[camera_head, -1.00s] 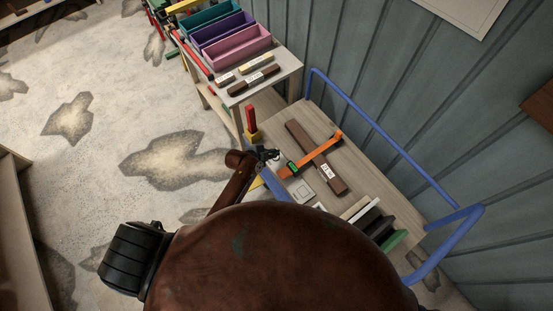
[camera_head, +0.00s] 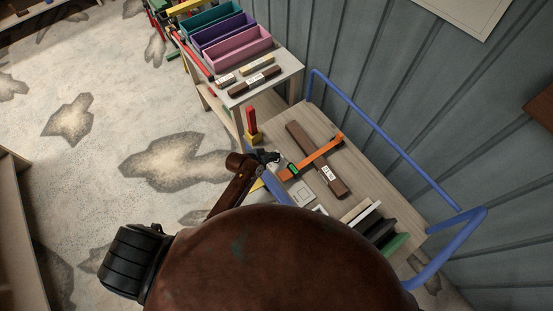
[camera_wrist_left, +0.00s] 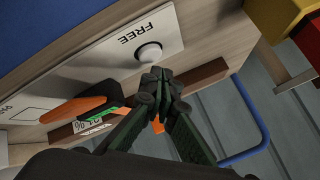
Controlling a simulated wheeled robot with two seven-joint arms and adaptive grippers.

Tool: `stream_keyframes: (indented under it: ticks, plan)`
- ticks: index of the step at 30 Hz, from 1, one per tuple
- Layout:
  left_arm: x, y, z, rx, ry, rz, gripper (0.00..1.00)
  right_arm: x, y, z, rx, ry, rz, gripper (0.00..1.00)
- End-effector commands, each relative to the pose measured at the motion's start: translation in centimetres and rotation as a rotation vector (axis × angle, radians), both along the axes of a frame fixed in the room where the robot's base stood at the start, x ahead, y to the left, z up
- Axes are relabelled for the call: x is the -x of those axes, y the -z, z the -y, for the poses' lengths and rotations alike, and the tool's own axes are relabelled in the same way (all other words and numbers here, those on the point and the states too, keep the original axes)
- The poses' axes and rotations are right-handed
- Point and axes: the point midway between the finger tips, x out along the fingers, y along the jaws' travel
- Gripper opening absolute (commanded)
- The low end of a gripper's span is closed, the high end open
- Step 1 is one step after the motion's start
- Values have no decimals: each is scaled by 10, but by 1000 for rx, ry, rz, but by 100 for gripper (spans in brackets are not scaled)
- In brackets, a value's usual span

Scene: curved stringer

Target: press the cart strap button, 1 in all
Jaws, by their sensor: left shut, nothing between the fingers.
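In the head view the left gripper (camera_head: 270,157) is at the near left edge of the cart (camera_head: 365,178). An orange strap (camera_head: 318,157) with a green piece crosses a brown curved stringer (camera_head: 312,152) that bears a white label. The strap also shows in the left wrist view (camera_wrist_left: 72,109). My right gripper is out of view.
A blue rail (camera_head: 380,137) runs along the cart's wall side. A red and yellow block piece (camera_head: 252,125) stands by the cart's left corner. Dark, white and green boards (camera_head: 376,226) stand at its near end. A shelf with coloured bins (camera_head: 238,50) adjoins behind.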

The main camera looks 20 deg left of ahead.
Motion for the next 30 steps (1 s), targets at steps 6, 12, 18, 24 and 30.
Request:
stream_keyframes:
  ticks: [6,12,18,24,30]
  plan:
    - [0,0,0,0,0,0,0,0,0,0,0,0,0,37]
    - [0,0,0,0,0,0,0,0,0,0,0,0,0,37]
    - [0,2,0,-1,-1,0,0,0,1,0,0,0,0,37]
    - [0,9,-1,-2,0,-2,0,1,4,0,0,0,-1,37]
    - [-1,9,0,0,0,0,0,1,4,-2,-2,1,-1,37]
